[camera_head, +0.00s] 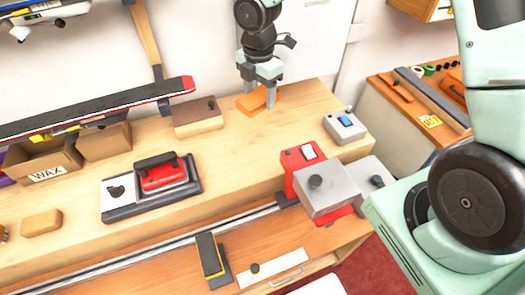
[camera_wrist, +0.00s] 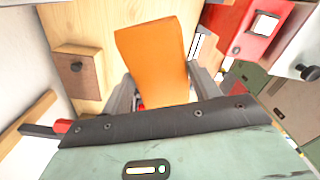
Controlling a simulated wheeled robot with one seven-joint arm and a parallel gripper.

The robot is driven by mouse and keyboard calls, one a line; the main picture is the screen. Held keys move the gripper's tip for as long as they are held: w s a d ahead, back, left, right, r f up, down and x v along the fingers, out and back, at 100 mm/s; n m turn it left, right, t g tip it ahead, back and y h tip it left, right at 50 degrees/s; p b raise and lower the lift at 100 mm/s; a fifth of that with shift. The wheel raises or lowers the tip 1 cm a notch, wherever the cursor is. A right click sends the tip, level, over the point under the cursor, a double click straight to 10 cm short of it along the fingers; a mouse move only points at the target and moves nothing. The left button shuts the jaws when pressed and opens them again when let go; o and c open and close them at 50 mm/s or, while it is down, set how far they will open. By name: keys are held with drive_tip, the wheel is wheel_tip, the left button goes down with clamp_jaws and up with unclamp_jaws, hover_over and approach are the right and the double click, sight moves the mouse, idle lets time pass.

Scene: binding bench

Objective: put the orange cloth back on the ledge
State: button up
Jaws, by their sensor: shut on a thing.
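The orange cloth (camera_head: 251,103) is at the back right of the pale wooden ledge (camera_head: 235,150). My gripper (camera_head: 260,97) points down and is shut on the cloth, with a finger on each side. In the wrist view the cloth (camera_wrist: 155,55) is a flat orange block shape between the fingers (camera_wrist: 165,92), reaching out past them. Its near end is hidden behind the dark gripper edge. I cannot tell whether the cloth touches the wood or hangs just above it.
A wooden block with a dark knob (camera_head: 198,117) stands left of the cloth. A grey box with a blue switch (camera_head: 345,126) is to its right. A red and grey machine (camera_head: 318,185) stands at the front right. Bare wood lies in front of the cloth.

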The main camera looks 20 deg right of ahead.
drive_tip(key=b, duration=0.6)
approach(260, 155)
wheel_tip(260, 155, down, 5)
drive_tip(key=p, duration=0.3)
drive_tip(key=shift+f, duration=0.75)
drive_tip(key=shift+f, duration=0.2)
drive_tip(key=o, duration=0.9)
drive_tip(key=shift+r, duration=0.1)
drive_tip(key=shift+o, duration=0.2)
